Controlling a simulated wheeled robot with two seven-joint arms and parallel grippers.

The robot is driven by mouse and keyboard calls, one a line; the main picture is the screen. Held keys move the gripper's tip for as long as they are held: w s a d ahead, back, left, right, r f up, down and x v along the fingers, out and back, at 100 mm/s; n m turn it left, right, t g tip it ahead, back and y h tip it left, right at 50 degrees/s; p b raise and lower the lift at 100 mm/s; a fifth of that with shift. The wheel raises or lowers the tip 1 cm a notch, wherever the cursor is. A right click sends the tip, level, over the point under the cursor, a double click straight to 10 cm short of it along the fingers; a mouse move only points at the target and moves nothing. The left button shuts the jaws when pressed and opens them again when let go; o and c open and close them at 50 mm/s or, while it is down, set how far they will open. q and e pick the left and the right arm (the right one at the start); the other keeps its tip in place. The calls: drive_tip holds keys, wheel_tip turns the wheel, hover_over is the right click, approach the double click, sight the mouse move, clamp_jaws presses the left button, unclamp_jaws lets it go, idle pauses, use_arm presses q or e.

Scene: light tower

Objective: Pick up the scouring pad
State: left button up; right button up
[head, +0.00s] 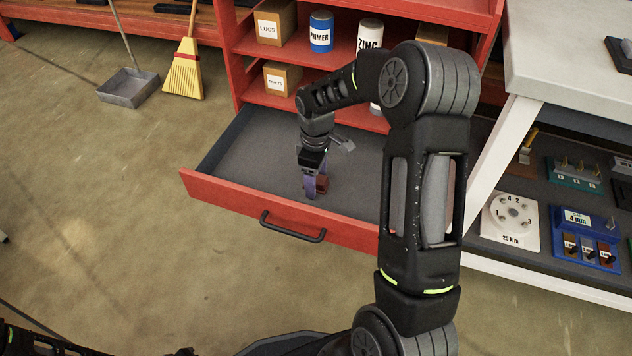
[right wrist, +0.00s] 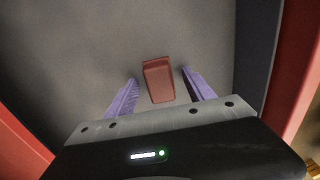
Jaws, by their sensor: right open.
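The scouring pad (head: 322,184) is a small reddish-brown block lying on the grey floor of the open red drawer (head: 225,203). It also shows in the right wrist view (right wrist: 158,82). My right gripper (head: 314,192) points down into the drawer at the pad. In the right wrist view its two purple fingers (right wrist: 160,77) are open, one on each side of the pad, with gaps between. In the head view a finger hides part of the pad. My left gripper is not in view.
The drawer's front panel has a black handle (head: 292,228). Red shelves above hold a blue primer can (head: 321,32) and boxes. A grey-topped bench (head: 570,60) with tool trays stands at the right. A yellow broom (head: 184,75) and a dustpan (head: 128,87) are at the back left.

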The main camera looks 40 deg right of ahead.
clamp_jaws()
idle(0.8)
